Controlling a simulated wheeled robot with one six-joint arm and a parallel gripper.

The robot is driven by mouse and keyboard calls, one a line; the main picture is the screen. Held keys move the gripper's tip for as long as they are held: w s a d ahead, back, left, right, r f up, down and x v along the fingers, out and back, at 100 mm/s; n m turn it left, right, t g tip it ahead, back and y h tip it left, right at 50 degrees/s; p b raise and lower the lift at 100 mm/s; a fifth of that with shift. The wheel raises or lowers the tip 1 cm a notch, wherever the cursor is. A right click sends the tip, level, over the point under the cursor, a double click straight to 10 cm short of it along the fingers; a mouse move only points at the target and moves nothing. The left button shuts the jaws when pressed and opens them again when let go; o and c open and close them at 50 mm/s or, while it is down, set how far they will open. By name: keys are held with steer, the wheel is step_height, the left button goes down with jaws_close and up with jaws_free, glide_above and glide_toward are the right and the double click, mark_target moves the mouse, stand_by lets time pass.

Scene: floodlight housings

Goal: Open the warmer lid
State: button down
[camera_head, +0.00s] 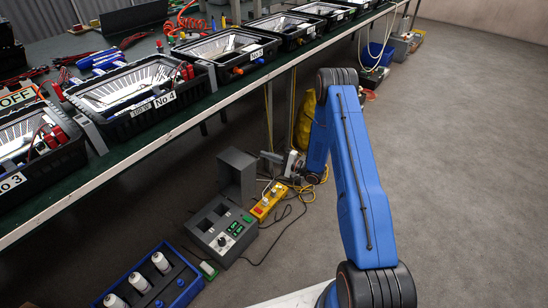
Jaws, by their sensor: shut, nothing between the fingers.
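The warmer (228,233) is a grey box on the floor below the bench, with dark wells in its top and a panel with green displays and a knob. Its grey lid (238,171) stands upright at the back of the box, so the wells are uncovered. My gripper (267,158) is at the right of the raised lid, close to its edge. It is small in this view and looks shut and empty. I cannot tell whether it touches the lid.
A blue tray (186,269) with white bottles stands left of the warmer. A yellow power strip (268,203) and dark cables lie on its right. The bench (150,143) with black bins overhangs at the left. Open floor (460,150) lies to the right.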

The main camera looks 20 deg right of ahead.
mark_target(257, 159)
steer(key=shift+s+a+r, duration=0.2)
steer(key=shift+s+a, duration=0.15)
steer(key=shift+a, duration=0.15)
steer(key=shift+s+a+r, duration=0.15)
steer(key=shift+s+a, duration=0.2)
steer(key=shift+a, duration=0.15)
steer(key=shift+s+a+r+n, duration=0.6)
steer(key=shift+s+a+r, duration=0.1)
steer(key=shift+a+r, duration=0.25)
steer(key=shift+s+a+r+n, duration=0.65)
steer(key=shift+a+r, duration=0.15)
steer(key=shift+a, duration=0.1)
steer(key=shift+w+d, duration=0.1)
